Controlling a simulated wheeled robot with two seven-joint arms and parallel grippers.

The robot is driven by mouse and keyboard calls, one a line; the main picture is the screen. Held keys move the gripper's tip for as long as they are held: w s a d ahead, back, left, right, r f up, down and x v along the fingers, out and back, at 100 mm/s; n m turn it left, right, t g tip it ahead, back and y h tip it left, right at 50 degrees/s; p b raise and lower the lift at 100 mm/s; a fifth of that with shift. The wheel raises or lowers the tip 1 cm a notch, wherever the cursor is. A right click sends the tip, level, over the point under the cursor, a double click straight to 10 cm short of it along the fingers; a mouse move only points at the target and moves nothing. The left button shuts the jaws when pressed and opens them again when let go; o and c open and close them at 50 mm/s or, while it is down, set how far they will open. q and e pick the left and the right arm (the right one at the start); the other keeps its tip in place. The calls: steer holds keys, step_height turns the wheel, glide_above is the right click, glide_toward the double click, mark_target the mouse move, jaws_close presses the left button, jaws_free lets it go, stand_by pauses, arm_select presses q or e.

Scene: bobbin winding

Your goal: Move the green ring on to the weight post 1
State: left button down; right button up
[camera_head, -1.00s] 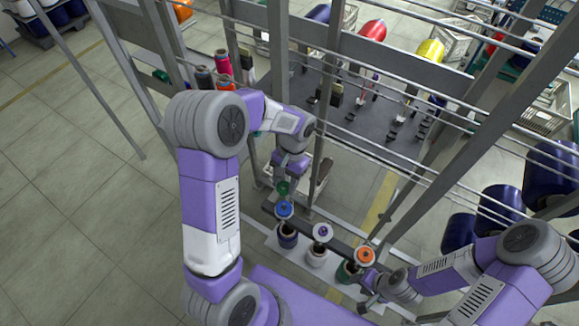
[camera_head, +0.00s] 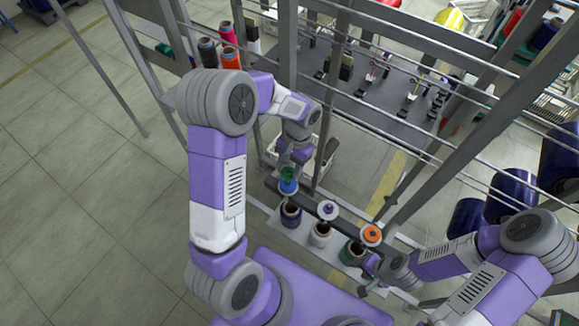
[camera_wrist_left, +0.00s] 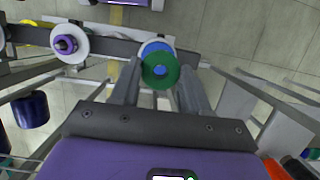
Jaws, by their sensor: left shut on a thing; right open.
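The green ring (camera_head: 288,173) is held in my left gripper (camera_head: 293,161). In the left wrist view the ring (camera_wrist_left: 147,72) sits between the two fingertips, and a blue tip shows through its hole. The blue disc (camera_head: 288,187) is directly below the ring in the head view, at the left end of the dark bar. In the wrist view this disc (camera_wrist_left: 156,45) is partly covered by the ring. I cannot tell whether ring and post touch. I cannot read which post is number 1. My right gripper (camera_head: 369,276) is open near the orange disc.
A white disc with a purple centre (camera_head: 327,209) and an orange disc (camera_head: 371,234) are further along the dark bar (camera_head: 346,222). Thread spools (camera_head: 291,215) stand below them. Grey frame uprights and thin rails (camera_head: 412,150) rise close behind my arms.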

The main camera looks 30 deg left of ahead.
arm_select(q)
steer(key=shift+f+b, duration=1.9)
steer(key=shift+f, duration=0.75)
steer(key=shift+c, duration=2.4)
jaws_free()
steer(key=shift+r, duration=0.1)
steer(key=v, duration=0.7)
steer(key=shift+w+r, duration=0.1)
steer(key=shift+r, duration=0.15)
